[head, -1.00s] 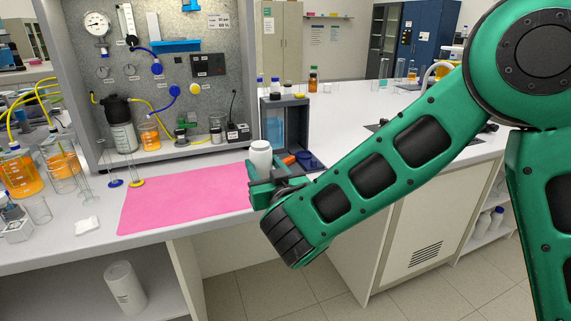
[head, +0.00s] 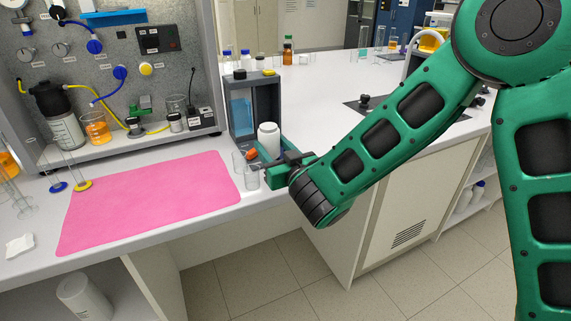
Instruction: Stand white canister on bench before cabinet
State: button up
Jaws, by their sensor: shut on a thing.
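The white canister (head: 268,138) is upright in front of the right part of the small dark grey cabinet (head: 240,112), which has a blue panel inside. My gripper (head: 270,168) reaches in from the right and is shut on the canister low down. The fingers and nearby glassware hide the canister's base, so I cannot tell whether it touches the white bench (head: 330,105).
Clear glass beakers (head: 251,178) stand just left of my gripper, close to the bench's front edge. An orange item (head: 252,154) is beside the canister. A pink mat (head: 150,200) covers the bench to the left. The bench right of the cabinet is mostly clear.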

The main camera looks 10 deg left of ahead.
jog(key=shift+w+d+f, duration=0.5)
jog(key=shift+d+f, duration=0.1)
jog(key=shift+d, duration=0.2)
jog(key=shift+w+d+f, duration=0.5)
jog(key=shift+d+f, duration=0.05)
jog(key=shift+d, duration=0.25)
jog(key=shift+w+f, duration=0.15)
jog(key=shift+f, duration=1.85)
jog(key=o, duration=1.2)
jog(key=shift+f, duration=0.1)
